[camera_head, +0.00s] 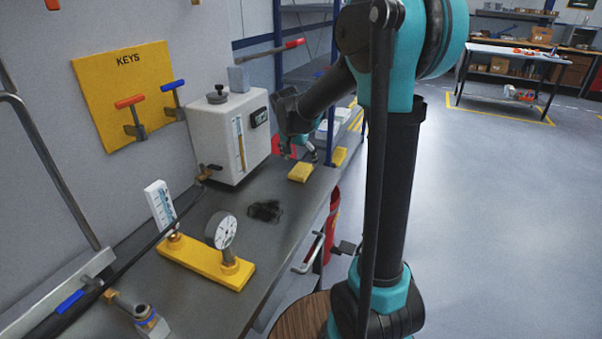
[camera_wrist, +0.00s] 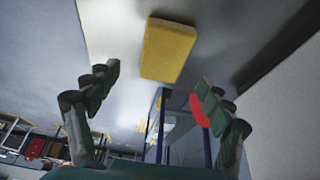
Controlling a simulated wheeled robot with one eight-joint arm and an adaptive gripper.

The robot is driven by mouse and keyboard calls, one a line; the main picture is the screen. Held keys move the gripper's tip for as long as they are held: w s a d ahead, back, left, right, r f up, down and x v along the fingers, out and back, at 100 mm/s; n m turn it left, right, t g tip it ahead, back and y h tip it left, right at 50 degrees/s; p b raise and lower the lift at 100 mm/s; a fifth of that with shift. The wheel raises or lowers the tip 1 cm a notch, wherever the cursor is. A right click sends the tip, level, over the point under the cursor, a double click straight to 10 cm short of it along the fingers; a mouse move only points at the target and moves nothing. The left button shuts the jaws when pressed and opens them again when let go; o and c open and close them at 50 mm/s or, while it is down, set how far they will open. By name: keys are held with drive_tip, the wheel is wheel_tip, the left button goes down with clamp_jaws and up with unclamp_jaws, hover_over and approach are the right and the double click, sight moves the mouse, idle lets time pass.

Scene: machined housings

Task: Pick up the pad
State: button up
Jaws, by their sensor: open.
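In the head view my gripper (camera_head: 303,150) is small and partly hidden by my arm, just beyond and above the pad. The exact gap between them is hard to judge.
A white tank (camera_head: 228,135) stands left of the pad. A dark tangled patch (camera_head: 265,210) lies on the bench (camera_head: 225,195). A yellow gauge stand (camera_head: 205,262) is nearer.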

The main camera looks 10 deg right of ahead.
sight(301, 169)
drive_tip(key=shift+a+x, duration=0.15)
drive_tip(key=shift+x, duration=1)
drive_tip(key=shift+a+x, duration=0.15)
drive_tip(key=shift+x, duration=1)
drive_tip(key=shift+s+f, duration=0.1)
drive_tip(key=shift+f, duration=0.3)
drive_tip(key=c, duration=1.1)
wheel_tip(301, 169, up, 11)
drive_tip(key=shift+f, duration=0.2)
